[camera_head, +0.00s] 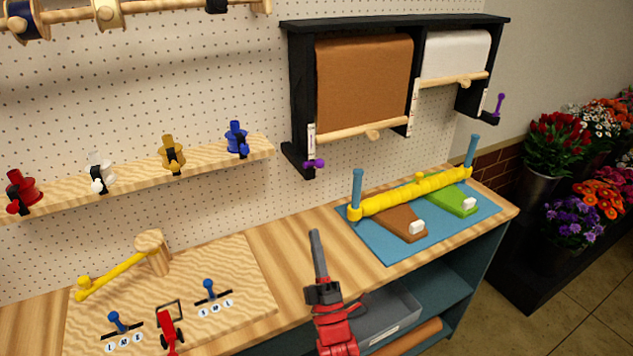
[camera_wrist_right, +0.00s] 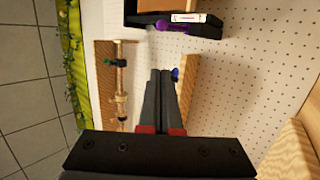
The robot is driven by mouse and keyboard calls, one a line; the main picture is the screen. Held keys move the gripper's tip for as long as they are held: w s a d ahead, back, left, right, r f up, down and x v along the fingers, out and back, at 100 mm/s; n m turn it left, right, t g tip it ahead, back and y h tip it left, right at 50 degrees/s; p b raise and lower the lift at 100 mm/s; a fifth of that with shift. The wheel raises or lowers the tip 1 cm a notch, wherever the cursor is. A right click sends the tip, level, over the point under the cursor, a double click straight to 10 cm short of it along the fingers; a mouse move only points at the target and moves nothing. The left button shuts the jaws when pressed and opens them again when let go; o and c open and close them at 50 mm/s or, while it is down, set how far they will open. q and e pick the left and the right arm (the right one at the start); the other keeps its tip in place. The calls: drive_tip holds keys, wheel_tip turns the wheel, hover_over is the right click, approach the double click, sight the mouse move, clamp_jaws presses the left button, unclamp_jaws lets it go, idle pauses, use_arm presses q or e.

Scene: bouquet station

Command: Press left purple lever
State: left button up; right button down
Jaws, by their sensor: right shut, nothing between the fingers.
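The left purple lever (camera_head: 313,164) sits at the lower left corner of the black paper-roll holder (camera_head: 299,90), below the brown roll. In the right wrist view a purple lever (camera_wrist_right: 176,27) shows ahead of my fingertips, beside a white label. A second purple lever (camera_head: 500,103) stands upright at the holder's right end. My right gripper (camera_head: 315,236) is shut and empty. In the head view its fingers point up, below the left purple lever and apart from it.
The wooden counter (camera_head: 285,247) carries a blue mat (camera_head: 390,250) with a yellow bar (camera_head: 415,193) between blue posts. A shelf (camera_head: 210,163) with coloured spools is on the pegboard at left. A wooden board (camera_head: 235,310) with blue levers lies front left.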

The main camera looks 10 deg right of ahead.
drive_tip(key=p, duration=0.5)
approach(315, 164)
drive_tip(key=w+a+r, duration=0.1)
drive_tip(key=a+r, duration=0.1)
drive_tip(key=a, duration=0.1)
drive_tip(key=shift+w+d+r+p, duration=0.25)
drive_tip(key=shift+w+d+p, duration=0.1)
drive_tip(key=shift+w, duration=0.2)
drive_tip(key=shift+w+d+r+p, duration=0.2)
drive_tip(key=shift+w+d+r, duration=0.1)
drive_tip(key=shift+w, duration=0.3)
drive_tip(key=shift+w+d+r+p, duration=0.2)
drive_tip(key=shift+w+d+p, duration=0.15)
drive_tip(key=shift+w, duration=0.2)
drive_tip(key=shift+r+g+b, duration=0.3)
drive_tip(key=shift+r+g, duration=0.05)
drive_tip(key=shift+g, duration=0.05)
